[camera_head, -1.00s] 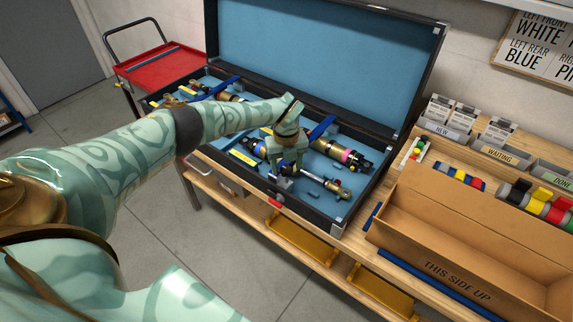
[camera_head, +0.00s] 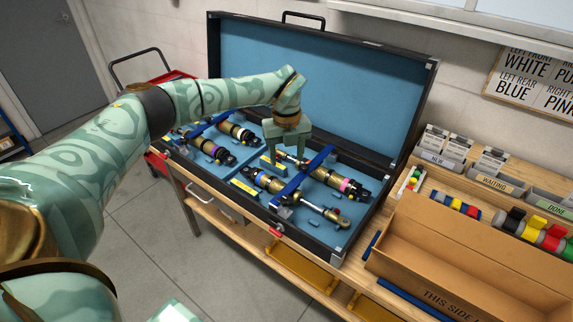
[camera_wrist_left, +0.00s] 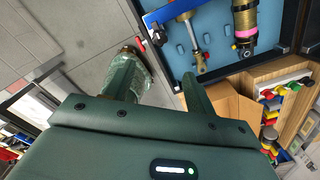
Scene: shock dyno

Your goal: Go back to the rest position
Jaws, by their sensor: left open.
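My left gripper (camera_head: 288,155) is raised above the open black case (camera_head: 341,240), over its blue-lined tray. Its fingers are apart with nothing between them. In the left wrist view the two fingers of my left gripper (camera_wrist_left: 160,75) are also spread and empty, with the case below and beyond. Several shock absorbers lie in the case; one with a pink ring (camera_head: 338,181) is right of the gripper. Another gold one (camera_head: 263,180) lies below the gripper. My right gripper does not show.
An open cardboard box (camera_head: 450,250) stands on the wooden bench right of the case. Labelled card bins (camera_head: 495,182) and coloured tape rolls (camera_head: 540,228) sit behind it. The raised case lid (camera_head: 320,80) stands behind my left gripper. A red cart (camera_head: 165,78) is at the back left.

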